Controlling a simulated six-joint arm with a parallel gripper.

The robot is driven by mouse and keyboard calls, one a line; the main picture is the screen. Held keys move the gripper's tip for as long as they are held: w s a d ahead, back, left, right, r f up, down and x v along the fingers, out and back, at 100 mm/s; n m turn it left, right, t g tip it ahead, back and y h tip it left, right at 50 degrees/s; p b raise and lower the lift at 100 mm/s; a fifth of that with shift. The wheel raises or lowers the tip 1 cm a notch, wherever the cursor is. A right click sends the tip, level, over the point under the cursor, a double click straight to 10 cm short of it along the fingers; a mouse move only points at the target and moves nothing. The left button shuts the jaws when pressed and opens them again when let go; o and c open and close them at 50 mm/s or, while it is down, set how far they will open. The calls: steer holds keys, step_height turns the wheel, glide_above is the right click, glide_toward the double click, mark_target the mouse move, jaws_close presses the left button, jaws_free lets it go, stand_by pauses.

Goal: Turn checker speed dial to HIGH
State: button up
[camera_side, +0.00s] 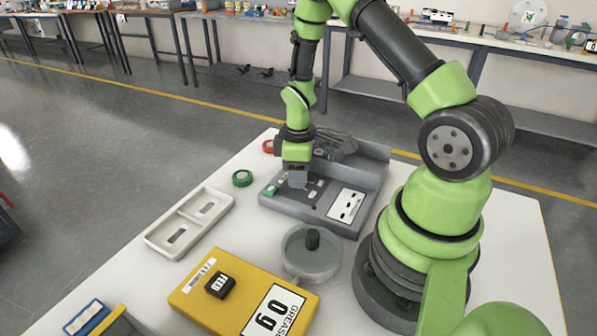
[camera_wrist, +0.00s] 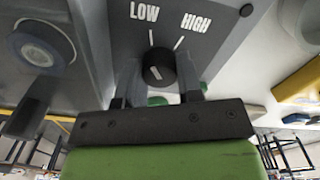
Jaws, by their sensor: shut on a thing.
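The checker (camera_side: 330,215) is a grey box with a sloped panel on the white table in the side view. In the wrist view its panel (camera_wrist: 205,50) carries the words LOW and HIGH, each with a white tick. The black round speed dial (camera_wrist: 158,68) sits below the ticks and has a short white line on its face. That line looks slanted, up and to the right; its exact setting is hard to read. My gripper (camera_wrist: 157,82) is shut on the dial, one finger at each side. In the side view my gripper (camera_side: 298,180) hides the dial.
Green tape (camera_side: 242,178) and red tape (camera_side: 267,146) lie beside the checker.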

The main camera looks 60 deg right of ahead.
steer(key=shift+m, duration=0.3)
steer(key=m, duration=1.3)
steer(key=shift+m, duration=0.3)
stand_by(0.4)
steer(key=o, duration=0.6)
steer(key=shift+o, duration=0.2)
